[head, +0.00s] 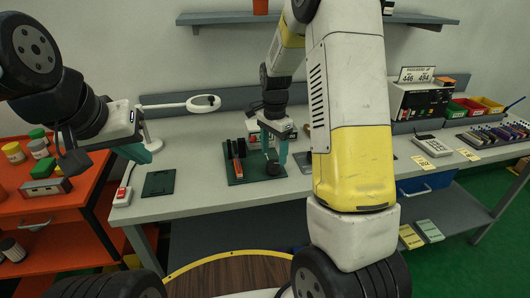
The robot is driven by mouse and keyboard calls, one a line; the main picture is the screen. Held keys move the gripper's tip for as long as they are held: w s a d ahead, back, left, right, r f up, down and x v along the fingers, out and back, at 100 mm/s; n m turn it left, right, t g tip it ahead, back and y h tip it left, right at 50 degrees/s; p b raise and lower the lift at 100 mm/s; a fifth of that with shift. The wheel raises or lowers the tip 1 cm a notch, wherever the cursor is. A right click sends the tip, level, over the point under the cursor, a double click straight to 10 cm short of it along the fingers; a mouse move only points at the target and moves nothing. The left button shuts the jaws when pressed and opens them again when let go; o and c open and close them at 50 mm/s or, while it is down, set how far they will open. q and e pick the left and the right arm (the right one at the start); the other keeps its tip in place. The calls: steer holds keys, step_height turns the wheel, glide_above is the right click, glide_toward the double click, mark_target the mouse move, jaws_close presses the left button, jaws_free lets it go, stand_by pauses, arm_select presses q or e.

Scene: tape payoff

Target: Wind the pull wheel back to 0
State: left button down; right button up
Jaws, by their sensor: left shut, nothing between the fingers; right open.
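A dark green board (250,179) lies on the grey bench with upright black and orange-red parts (238,168) on its left. A small dark round part (273,169) at its right may be the pull wheel; its marks are too small to read. My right gripper (274,154) points down directly over this part, open, with its teal fingers close to it. I cannot tell whether they touch it. My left gripper (143,152) is shut and empty, above the bench's left end, well away from the board.
A dark flat pad (158,183) and a red-and-white switch box (122,196) lie on the bench's left end. A white ring lamp (203,103) reaches over behind. A keypad device (432,145) and bins (487,104) stand right. An orange cabinet (45,213) is at left.

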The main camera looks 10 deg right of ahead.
mark_target(273, 163)
steer(key=shift+f, duration=2.25)
steer(key=c, duration=1.4)
steer(key=shift+o, duration=0.2)
